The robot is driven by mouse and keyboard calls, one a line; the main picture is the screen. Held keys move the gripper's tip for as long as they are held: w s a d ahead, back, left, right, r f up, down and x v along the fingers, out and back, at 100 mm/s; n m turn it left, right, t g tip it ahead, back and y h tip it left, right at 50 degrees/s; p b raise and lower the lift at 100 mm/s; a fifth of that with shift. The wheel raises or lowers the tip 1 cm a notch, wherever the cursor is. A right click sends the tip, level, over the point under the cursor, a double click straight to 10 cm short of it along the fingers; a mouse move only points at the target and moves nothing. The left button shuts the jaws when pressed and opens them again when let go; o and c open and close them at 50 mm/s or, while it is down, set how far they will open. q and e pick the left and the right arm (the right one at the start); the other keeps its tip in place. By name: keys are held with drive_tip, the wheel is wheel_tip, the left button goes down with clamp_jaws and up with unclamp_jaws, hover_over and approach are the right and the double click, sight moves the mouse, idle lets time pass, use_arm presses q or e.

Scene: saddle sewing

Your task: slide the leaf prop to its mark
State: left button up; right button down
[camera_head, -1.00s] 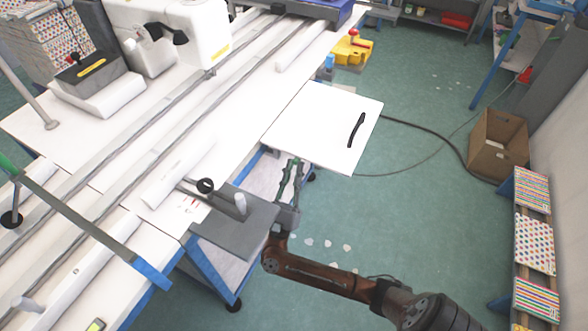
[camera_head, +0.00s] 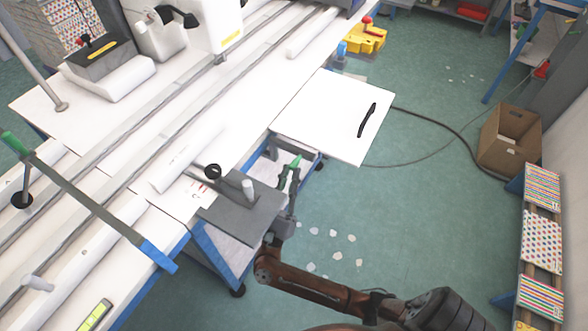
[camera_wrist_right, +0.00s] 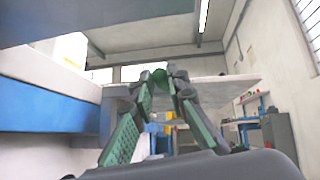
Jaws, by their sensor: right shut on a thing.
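The white leaf (camera_head: 325,118), with a black handle (camera_head: 367,120) on top, stands out level from the table's right side. My right gripper (camera_head: 295,161) is beside the leaf's near edge, low by the table's blue frame. In the wrist view the right gripper (camera_wrist_right: 162,74) is shut on a small green piece (camera_wrist_right: 160,77) between its fingertips. This looks like the leaf prop, but most of it is hidden by the fingers. The leaf's pale slab (camera_wrist_right: 222,90) shows behind the fingers there. I cannot make out the mark. My left gripper is not in view.
A grey plate (camera_head: 238,218) with a pale peg juts from the table next to my right arm. Blue table framing (camera_wrist_right: 50,107) runs close at the left in the wrist view. A cardboard box (camera_head: 508,143) stands on the floor at right. The floor beyond the leaf is mostly clear.

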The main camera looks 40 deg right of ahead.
drive_tip(key=c, duration=2.2)
unclamp_jaws()
drive_tip(key=shift+s+a, duration=0.1)
drive_tip(key=shift+a, duration=0.15)
drive_tip(key=o, duration=0.3)
drive_tip(key=v, duration=1.2)
drive_tip(key=shift+d, duration=0.1)
drive_tip(key=shift+t, duration=0.3)
